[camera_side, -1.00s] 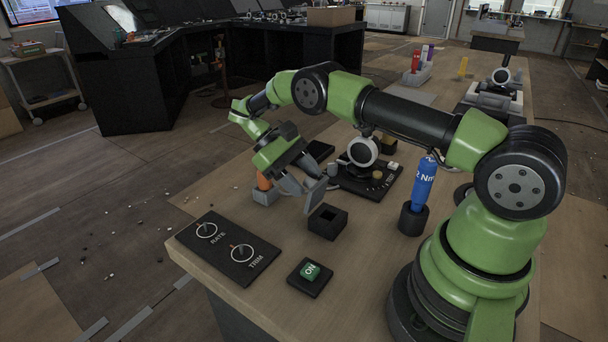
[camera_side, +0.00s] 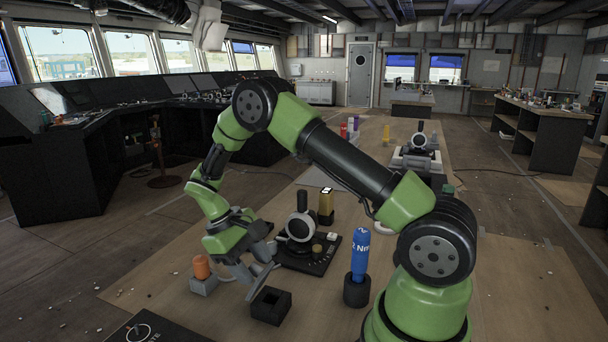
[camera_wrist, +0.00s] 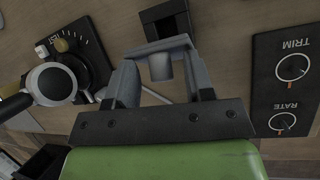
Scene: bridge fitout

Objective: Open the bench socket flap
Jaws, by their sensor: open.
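My gripper (camera_side: 252,275) is low over the bench, its jaws apart and pointing down, just left of a small black square box (camera_side: 270,307). In the wrist view my gripper (camera_wrist: 158,62) has one finger on each side. A grey flat bar (camera_wrist: 157,48) spans between the fingertips, with a short grey stub below it. I cannot tell if this bar is the socket flap, or if it touches the fingers. The black box also shows in the wrist view (camera_wrist: 164,17), beyond the bar. No clearly distinct flap shows, and my gripper partly hides the place.
An orange cylinder on a grey block (camera_side: 203,285) stands left of my gripper. A black control panel with a round dial (camera_side: 301,228) lies behind. A blue driver in a black holder (camera_side: 357,290) stands right. The RATE and TRIM panel (camera_wrist: 290,80) is near the front.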

